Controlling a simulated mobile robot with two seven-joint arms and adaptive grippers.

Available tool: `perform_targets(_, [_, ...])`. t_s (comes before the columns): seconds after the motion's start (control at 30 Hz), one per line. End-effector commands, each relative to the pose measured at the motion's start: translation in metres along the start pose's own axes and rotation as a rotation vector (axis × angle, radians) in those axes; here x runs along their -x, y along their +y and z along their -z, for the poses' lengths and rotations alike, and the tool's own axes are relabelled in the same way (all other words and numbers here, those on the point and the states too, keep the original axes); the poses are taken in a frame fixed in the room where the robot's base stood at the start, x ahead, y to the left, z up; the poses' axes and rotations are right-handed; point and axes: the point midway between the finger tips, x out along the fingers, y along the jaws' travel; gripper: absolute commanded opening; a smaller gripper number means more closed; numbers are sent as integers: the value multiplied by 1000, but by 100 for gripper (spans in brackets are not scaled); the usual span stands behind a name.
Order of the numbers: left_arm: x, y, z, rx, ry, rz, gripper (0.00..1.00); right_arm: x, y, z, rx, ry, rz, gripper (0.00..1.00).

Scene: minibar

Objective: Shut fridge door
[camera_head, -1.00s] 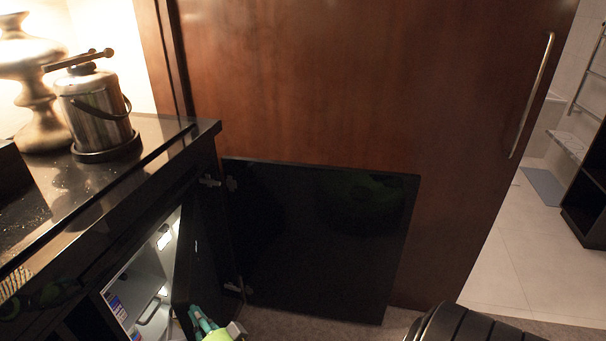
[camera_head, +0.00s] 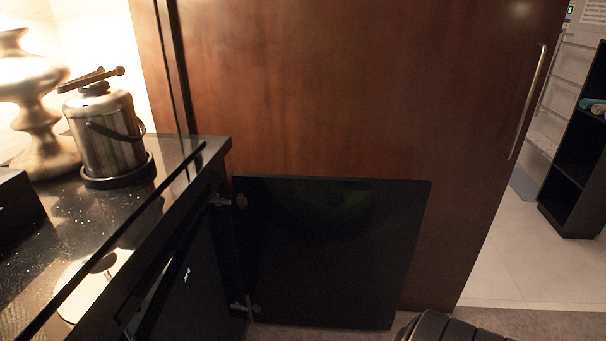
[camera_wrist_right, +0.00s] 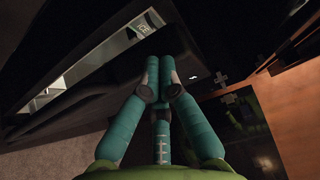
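The fridge door (camera_head: 190,285) is a dark panel with a small white mark, under the counter at lower left in the head view. In the right wrist view the fridge door (camera_wrist_right: 185,85) stands ajar, with a narrow lit strip of the fridge interior (camera_wrist_right: 85,75) showing beside it. My right gripper (camera_wrist_right: 159,64) has teal fingers drawn together, with nothing seen between them. Its tips are at the door's edge; I cannot tell whether they touch it. Neither gripper shows in the head view.
A black cabinet door (camera_head: 335,255) stands wide open on hinges in front of a brown wooden door (camera_head: 370,90). The black counter (camera_head: 120,225) above the fridge holds a metal ice bucket (camera_head: 106,135) and a lamp (camera_head: 42,120). Tiled floor (camera_head: 510,265) is clear at right.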

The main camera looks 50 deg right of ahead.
Motion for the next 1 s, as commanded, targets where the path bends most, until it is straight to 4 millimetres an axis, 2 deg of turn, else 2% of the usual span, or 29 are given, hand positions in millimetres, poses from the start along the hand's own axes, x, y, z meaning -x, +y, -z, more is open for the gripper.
perform_targets(0.83, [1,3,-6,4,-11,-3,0,0,0,-3,-1,-3,0,0])
perform_targets(1.0, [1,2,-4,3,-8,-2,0,8,1,-3,-1,-3,-1,0])
